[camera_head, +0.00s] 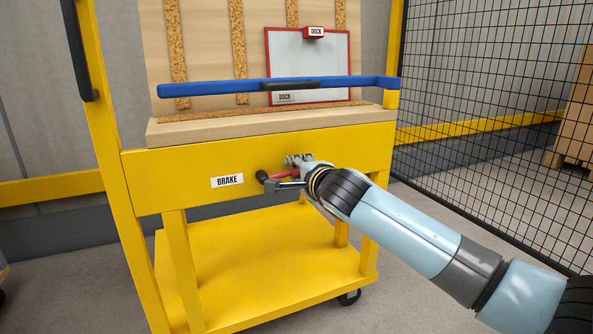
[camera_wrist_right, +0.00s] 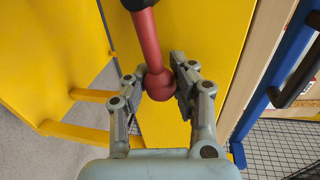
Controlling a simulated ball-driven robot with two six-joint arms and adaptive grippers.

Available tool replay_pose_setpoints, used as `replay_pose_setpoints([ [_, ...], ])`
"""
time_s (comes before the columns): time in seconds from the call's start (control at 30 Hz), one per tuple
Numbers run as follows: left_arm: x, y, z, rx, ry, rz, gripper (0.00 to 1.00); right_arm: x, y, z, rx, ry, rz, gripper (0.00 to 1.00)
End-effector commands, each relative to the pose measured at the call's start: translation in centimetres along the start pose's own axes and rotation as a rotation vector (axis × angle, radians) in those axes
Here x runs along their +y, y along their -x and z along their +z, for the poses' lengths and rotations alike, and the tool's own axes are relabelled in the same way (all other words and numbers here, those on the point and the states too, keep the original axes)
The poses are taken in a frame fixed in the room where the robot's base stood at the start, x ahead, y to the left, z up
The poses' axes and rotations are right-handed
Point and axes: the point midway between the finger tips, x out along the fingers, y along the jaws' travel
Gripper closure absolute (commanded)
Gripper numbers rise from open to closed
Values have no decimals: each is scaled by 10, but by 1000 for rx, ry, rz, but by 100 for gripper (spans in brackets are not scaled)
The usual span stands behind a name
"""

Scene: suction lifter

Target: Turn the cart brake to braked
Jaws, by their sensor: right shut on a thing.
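The yellow cart (camera_head: 300,155) stands in front of me with a white BRAKE label (camera_head: 227,181) on its front panel. The red brake lever (camera_head: 283,174) is mounted just right of the label on a dark pivot (camera_head: 262,176). My right gripper (camera_head: 283,172) is at the lever's outer end, and its fingers partly hide it. In the right wrist view the lever (camera_wrist_right: 149,42) runs down from its dark pivot to a round red knob (camera_wrist_right: 159,84). My right gripper (camera_wrist_right: 160,85) is shut on that knob, one finger on each side. My left gripper is not in view.
A blue bar (camera_head: 220,88) with a dark grip crosses above the cart's wooden top (camera_head: 270,122). A red-framed DOCK board (camera_head: 335,60) stands behind it. A black mesh fence (camera_head: 480,90) is at the right. The cart's lower shelf (camera_head: 260,280) is empty.

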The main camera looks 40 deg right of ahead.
Motion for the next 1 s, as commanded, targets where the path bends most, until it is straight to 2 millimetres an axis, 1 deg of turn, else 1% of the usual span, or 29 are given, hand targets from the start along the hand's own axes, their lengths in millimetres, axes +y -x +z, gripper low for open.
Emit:
replay_pose_setpoints([
  [0.03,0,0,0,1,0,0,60,7,1,-1,2,-6,13,100],
  [0.27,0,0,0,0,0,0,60,7,1,-1,3,-6,13,100],
  [0.3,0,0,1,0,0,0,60,7,1,-1,3,-6,13,76],
  [0.5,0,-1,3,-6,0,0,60,5,1,-1,2,-4,10,50],
  [0.53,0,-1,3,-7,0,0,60,5,1,-1,2,-4,9,48],
  [0.77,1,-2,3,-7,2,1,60,2,1,0,1,-3,5,48],
  [0.83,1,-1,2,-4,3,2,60,2,4,0,1,-2,4,48],
  [0.93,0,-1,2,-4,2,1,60,3,15,0,-1,0,4,48],
  [1.0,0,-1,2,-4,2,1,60,3,29,0,-1,-1,6,48],
])
